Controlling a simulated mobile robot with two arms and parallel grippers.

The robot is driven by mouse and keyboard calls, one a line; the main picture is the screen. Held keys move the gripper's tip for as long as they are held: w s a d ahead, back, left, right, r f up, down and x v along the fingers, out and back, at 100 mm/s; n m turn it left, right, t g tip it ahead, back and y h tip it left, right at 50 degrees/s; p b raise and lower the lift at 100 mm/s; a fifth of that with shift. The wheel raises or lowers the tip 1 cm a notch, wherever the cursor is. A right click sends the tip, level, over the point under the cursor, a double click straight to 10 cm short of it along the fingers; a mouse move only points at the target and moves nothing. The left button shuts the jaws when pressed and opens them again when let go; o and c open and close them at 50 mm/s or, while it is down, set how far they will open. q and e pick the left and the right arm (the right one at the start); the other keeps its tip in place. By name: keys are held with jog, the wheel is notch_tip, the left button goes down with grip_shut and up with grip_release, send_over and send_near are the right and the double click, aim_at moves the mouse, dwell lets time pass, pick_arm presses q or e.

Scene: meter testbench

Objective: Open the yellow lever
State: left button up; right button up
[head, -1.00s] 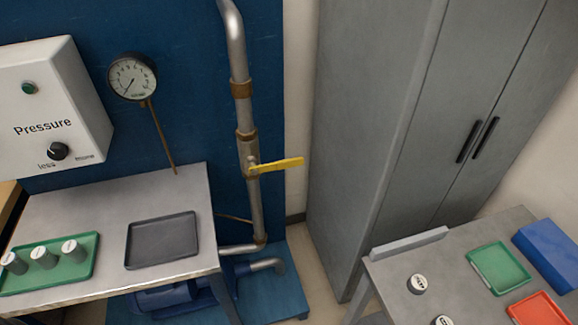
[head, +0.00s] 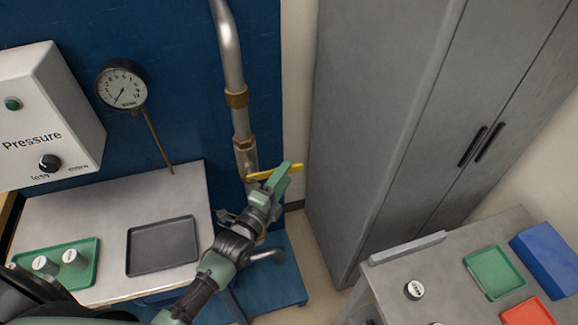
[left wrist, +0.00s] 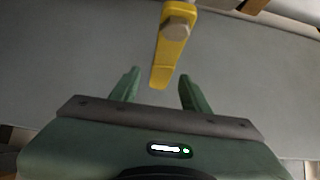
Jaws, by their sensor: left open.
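The yellow lever (head: 262,176) sits on the valve of the vertical steel pipe (head: 241,122) and points right, across the pipe. In the left wrist view the yellow lever (left wrist: 170,55) hangs from a bolt, its free end reaching the gap between the fingertips. My right gripper is not in view.
A pressure gauge (head: 122,86) and a white Pressure box (head: 45,115) are at the left. A bench with a dark tray (head: 162,246) stands below. A grey cabinet (head: 400,130) is to the right, with a table holding a green tray (head: 494,271).

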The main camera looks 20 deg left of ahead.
aim_at(289, 173)
pick_arm(q)
jog(key=shift+w+d, duration=0.2)
jog(key=shift+w, duration=0.6)
jog(key=shift+w+d, duration=0.2)
jog(key=shift+w, duration=0.6)
grip_shut()
jog(key=shift+f, duration=0.1)
